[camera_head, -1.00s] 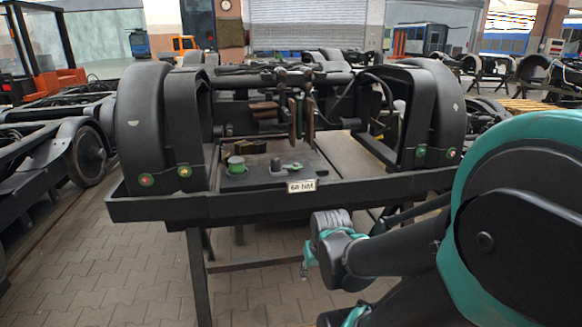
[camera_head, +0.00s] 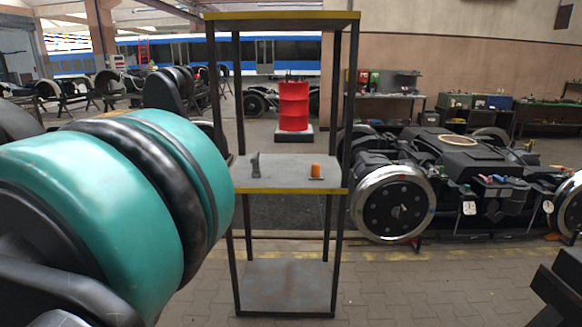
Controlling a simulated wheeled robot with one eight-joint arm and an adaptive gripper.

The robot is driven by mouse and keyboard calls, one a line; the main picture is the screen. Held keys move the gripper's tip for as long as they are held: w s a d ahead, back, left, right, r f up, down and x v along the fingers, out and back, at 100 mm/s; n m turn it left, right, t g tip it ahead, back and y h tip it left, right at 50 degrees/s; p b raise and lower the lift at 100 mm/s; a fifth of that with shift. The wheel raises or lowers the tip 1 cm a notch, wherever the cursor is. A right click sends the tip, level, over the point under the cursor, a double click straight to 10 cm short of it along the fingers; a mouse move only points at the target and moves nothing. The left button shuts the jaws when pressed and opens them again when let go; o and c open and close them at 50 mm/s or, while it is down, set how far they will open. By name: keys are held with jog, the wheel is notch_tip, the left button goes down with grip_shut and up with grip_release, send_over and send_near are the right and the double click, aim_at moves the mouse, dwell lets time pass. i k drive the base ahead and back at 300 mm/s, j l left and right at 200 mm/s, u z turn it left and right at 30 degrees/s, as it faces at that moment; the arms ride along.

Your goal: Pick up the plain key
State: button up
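No object in view can be made out for certain as the plain key. A small dark grey upright object (camera_head: 255,165) stands on the left of the middle shelf of a metal rack (camera_head: 285,188); it is too small to tell what it is. A small orange object (camera_head: 316,170) on a dark flat base stands to its right on the same shelf, apart from it. My gripper is out of view. Only the large teal and black links of my arm show, filling the left side of the picture.
The rack's lower shelf (camera_head: 288,286) is bare. A red drum (camera_head: 293,106) stands behind the rack. A bogie with a large wheel (camera_head: 392,203) is at the right, with workbenches (camera_head: 391,124) along the back wall. Paved floor (camera_head: 450,285) in front right is mostly clear.

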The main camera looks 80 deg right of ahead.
aim_at(256, 173)
jog(key=l+z, duration=0.1)
jog(key=z, duration=2.25)
